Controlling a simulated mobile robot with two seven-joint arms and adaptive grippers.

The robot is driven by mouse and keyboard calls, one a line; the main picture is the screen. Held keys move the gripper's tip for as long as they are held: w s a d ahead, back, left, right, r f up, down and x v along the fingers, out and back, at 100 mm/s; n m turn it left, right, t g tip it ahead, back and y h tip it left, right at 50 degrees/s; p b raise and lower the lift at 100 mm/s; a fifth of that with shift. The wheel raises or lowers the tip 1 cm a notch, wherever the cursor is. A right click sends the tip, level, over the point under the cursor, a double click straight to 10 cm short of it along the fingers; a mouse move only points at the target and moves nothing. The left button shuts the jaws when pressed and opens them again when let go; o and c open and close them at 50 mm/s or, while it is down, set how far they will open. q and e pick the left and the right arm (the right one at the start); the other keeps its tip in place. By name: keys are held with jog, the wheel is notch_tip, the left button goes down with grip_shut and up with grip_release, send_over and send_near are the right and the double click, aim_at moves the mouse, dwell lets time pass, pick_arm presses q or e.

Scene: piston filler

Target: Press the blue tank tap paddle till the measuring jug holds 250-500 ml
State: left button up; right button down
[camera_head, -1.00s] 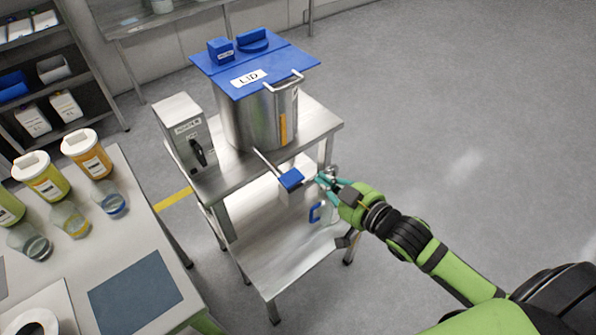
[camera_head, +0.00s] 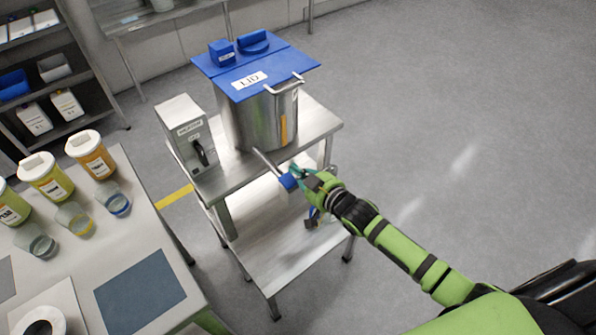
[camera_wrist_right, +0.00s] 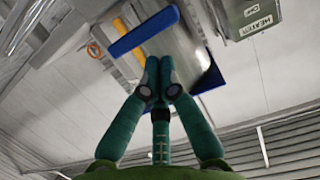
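The blue tap paddle (camera_head: 287,181) sits at the end of the tap pipe at the front of the steel tank (camera_head: 255,122). My right gripper (camera_head: 299,173) is at the paddle's right end, partly overlapping it. In the right wrist view the gripper's teal fingertips (camera_wrist_right: 161,78) are together and empty, with the paddle (camera_wrist_right: 143,32) just beyond them; I cannot tell whether they touch. The measuring jug is mostly hidden behind my right gripper and wrist below the tap; its level cannot be read. My left gripper is out of view.
The tank with its blue lid (camera_head: 215,67) and a grey heater box (camera_head: 184,130) stand on a steel trolley (camera_head: 222,180). A table (camera_head: 70,280) with tubs and beakers is at left. Floor to the right is clear.

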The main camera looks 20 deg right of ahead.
jog(key=shift+f, duration=0.4)
jog(key=shift+f+b, duration=0.5)
jog(key=shift+f, duration=0.4)
jog(key=shift+s+f, duration=0.1)
dwell(6.5)
